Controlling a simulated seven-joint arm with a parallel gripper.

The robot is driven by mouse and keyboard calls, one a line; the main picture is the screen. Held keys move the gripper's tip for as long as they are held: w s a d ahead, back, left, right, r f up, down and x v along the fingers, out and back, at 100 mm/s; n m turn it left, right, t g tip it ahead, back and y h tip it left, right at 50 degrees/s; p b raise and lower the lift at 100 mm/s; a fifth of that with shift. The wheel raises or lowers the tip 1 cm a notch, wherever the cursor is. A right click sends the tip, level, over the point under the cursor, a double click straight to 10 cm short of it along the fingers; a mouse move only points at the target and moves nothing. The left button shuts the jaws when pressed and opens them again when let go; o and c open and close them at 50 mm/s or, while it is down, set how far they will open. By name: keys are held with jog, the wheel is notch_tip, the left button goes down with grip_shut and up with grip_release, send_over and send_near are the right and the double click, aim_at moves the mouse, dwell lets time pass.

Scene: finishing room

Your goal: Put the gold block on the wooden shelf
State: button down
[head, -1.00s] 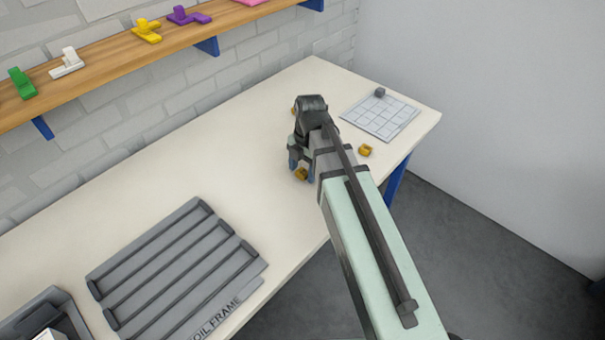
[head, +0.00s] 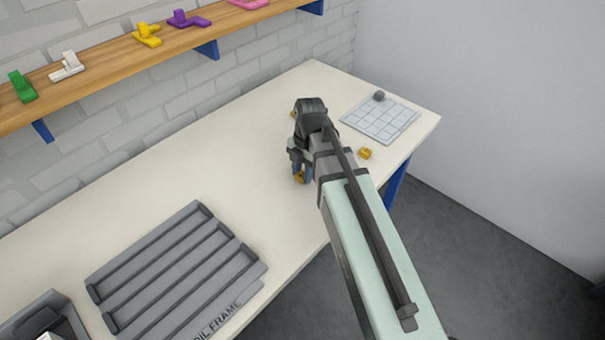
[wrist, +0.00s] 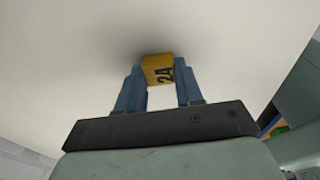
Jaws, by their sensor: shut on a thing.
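My gripper (head: 301,174) is low over the bench, right of its middle, and is shut on a gold block (head: 299,178). In the wrist view the gold block (wrist: 158,69) sits between the two blue fingertips, with dark characters on the face toward the camera. The block is at or very near the bench top; I cannot tell whether it touches. The wooden shelf (head: 108,63) runs along the brick wall at the upper left, above the bench.
On the shelf are green (head: 22,87), white (head: 67,66), yellow (head: 147,36), purple (head: 187,19) and pink pieces. Another gold block (head: 365,153) lies near a gridded pad (head: 382,120). A gold bit (head: 292,114) shows behind my wrist. A grey slotted rack (head: 172,262) lies front left.

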notch_tip(320, 180, up, 10)
jog(key=w+a+r+m, duration=0.7)
jog(key=w+a+r, duration=0.4)
jog(key=a+r, duration=0.1)
jog(key=w+a+r+m, duration=0.2)
jog(key=a+r+m, duration=0.1)
jog(key=a+r, duration=0.2)
jog(key=w+a+r+m+t, duration=0.1)
jog(key=a+r+m, duration=0.2)
jog(key=a+r, duration=0.3)
jog(key=w+a+r+m, duration=0.2)
jog(key=a+r+m, duration=0.1)
jog(key=a+r, duration=0.3)
jog(key=shift+w+a+r+t, duration=0.25)
jog(key=shift+w+a+t, duration=0.15)
jog(key=shift+a, duration=0.25)
notch_tip(320, 180, up, 4)
jog(key=r+m, duration=0.1)
jog(key=m, duration=0.1)
send_over(112, 61)
jog(key=shift+s+d+f, duration=0.1)
jog(key=shift+s+f, duration=0.05)
jog(key=shift+f, duration=1.9)
jog(key=shift+s+d+f, duration=0.1)
jog(key=shift+f, duration=1.95)
jog(key=shift+f, duration=0.15)
